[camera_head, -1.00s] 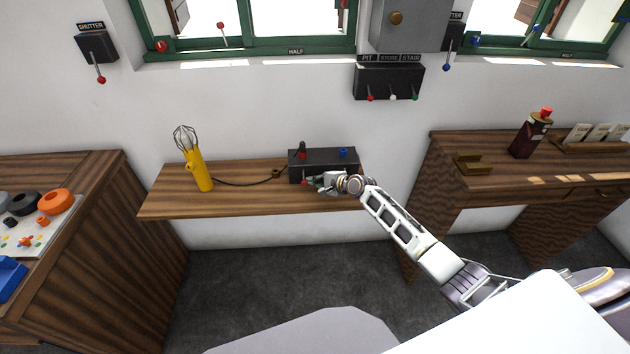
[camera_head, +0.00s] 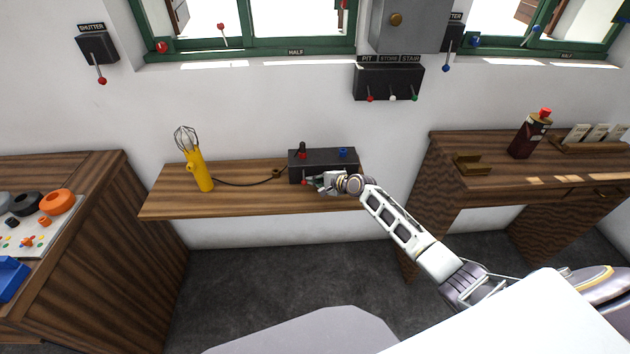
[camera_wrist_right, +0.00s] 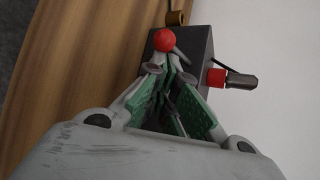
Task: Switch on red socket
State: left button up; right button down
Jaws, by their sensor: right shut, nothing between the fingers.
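The black socket box (camera_head: 325,160) stands on the wooden shelf. It has a red socket with a dark plug (camera_head: 301,150) in its top and a blue socket (camera_head: 343,152) to the right. A red-balled switch lever (camera_head: 304,182) sticks out of its front; its red ball also shows in the right wrist view (camera_wrist_right: 165,40), with the red socket (camera_wrist_right: 216,78) on the adjoining face. My right gripper (camera_head: 314,183) is shut and empty at the box's front, its fingertips close beside the lever. I cannot tell whether they touch it. My left gripper is not in view.
A lever panel (camera_head: 388,82) hangs on the wall above right. A desk (camera_head: 480,180) stands at right.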

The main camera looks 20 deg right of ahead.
jog(key=shift+r+p, duration=0.55)
jog(key=shift+p, duration=0.55)
dwell(3.7)
jog(key=shift+r, duration=0.1)
